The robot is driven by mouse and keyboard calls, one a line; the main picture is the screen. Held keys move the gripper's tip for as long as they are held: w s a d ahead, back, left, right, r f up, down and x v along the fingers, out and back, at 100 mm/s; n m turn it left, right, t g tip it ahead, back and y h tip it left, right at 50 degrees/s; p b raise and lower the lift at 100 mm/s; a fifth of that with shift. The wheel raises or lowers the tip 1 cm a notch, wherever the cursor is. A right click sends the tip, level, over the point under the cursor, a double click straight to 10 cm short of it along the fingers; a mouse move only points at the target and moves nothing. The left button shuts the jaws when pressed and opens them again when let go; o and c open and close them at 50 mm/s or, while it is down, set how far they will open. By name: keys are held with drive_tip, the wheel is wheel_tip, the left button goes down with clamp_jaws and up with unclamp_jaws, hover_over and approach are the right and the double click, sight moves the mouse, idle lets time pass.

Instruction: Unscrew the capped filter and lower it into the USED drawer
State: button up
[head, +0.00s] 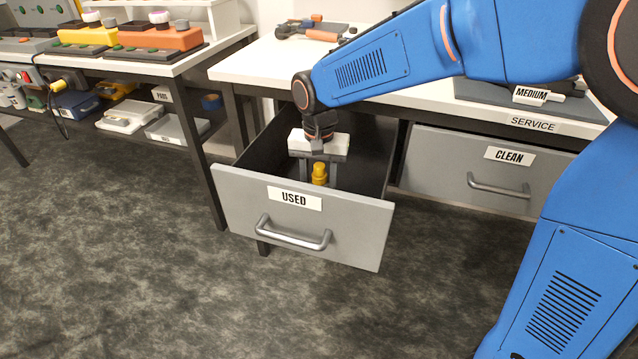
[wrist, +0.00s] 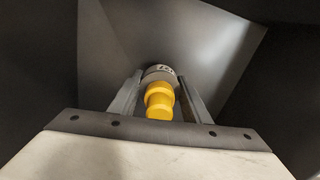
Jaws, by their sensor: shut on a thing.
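The USED drawer (head: 230,192) is pulled open below the bench, its label and handle facing front. My gripper (head: 319,178) points down inside the drawer opening, below the bench-top level. It is shut on the capped filter, whose yellow cap (head: 319,174) shows between the fingers in the head view. In the wrist view the filter's grey body (wrist: 159,72) and yellow cap (wrist: 160,100) lie between the two fingers (wrist: 158,100). The drawer front hides the filter's lower end in the head view, and I cannot tell whether it touches the drawer floor.
The CLEAN drawer (head: 440,172) is shut at the right. The bench top (head: 262,62) holds a tool (head: 312,30) at the back and a dark mat (head: 480,92) with a MEDIUM label at the right. Another bench with coloured boxes (head: 150,42) stands at the left.

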drive_tip(key=o, duration=1.3)
drive_tip(key=shift+c, duration=0.2)
drive_tip(key=shift+r, duration=0.15)
wheel_tip(320, 180, up, 16)
drive_tip(key=s+d+t, duration=0.1)
drive_tip(key=s+d, duration=0.3)
drive_tip(key=d, duration=0.6)
drive_tip(key=s+d+t, duration=0.1)
drive_tip(key=s+d, duration=0.3)
drive_tip(key=d, duration=0.5)
drive_tip(key=s+d+f+n+t, duration=0.1)
drive_tip(key=s+d+f+t, duration=0.1)
drive_tip(key=s+d+f, duration=0.8)
drive_tip(key=s+d, duration=0.2)
drive_tip(key=s, duration=0.1)
drive_tip(key=shift+s+d+n+t, duration=0.15)
drive_tip(key=shift+n+t, duration=0.25)
